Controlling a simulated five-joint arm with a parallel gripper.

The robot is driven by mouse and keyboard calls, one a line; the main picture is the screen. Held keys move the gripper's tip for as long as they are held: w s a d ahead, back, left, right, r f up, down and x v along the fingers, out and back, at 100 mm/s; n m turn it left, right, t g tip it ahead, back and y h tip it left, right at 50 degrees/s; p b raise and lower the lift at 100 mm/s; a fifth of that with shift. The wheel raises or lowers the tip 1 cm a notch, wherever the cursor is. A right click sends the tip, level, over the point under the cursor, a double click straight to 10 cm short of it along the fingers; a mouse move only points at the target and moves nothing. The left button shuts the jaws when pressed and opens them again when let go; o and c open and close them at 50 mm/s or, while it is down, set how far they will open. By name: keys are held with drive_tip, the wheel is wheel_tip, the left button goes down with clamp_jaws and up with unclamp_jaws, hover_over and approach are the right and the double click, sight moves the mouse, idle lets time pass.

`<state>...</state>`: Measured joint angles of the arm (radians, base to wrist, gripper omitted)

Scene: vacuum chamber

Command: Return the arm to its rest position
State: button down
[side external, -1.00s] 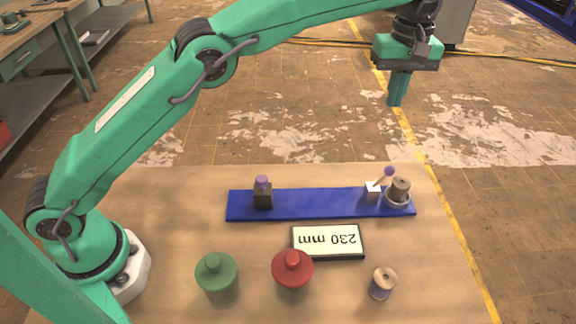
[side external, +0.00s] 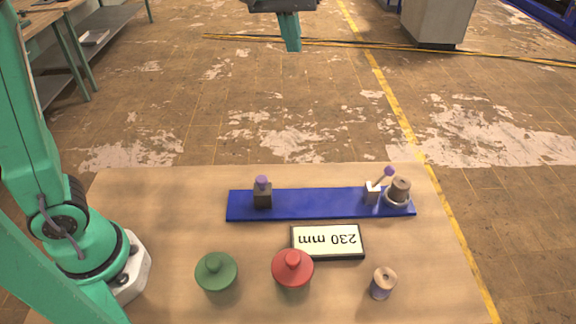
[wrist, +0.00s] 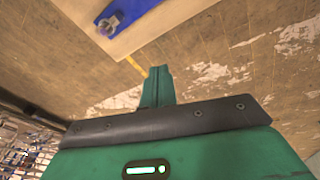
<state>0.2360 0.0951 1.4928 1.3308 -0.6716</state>
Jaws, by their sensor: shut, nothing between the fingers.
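My gripper (side external: 291,46) is at the top of the side external view, high above and beyond the table, with only its lower part in frame. Its green fingers point down, shut together with nothing between them. In the wrist view my gripper (wrist: 159,72) also shows shut and empty, and the table corner lies beyond it at the top. My arm rises steeply at the left of the side external view, and its upper links are out of frame. My gripper touches nothing.

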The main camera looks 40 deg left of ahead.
drive_tip(key=s+a+f+m+t, duration=0.1)
drive_tip(key=s+a+f, duration=0.4)
drive_tip(key=s, duration=0.5)
drive_tip(key=s+a+f+m+t, duration=0.2)
drive_tip(key=s+a+f+m, duration=0.2)
drive_tip(key=s, duration=0.7)
drive_tip(key=shift+a+f+y, duration=0.3)
drive_tip(key=shift+a+f, duration=0.4)
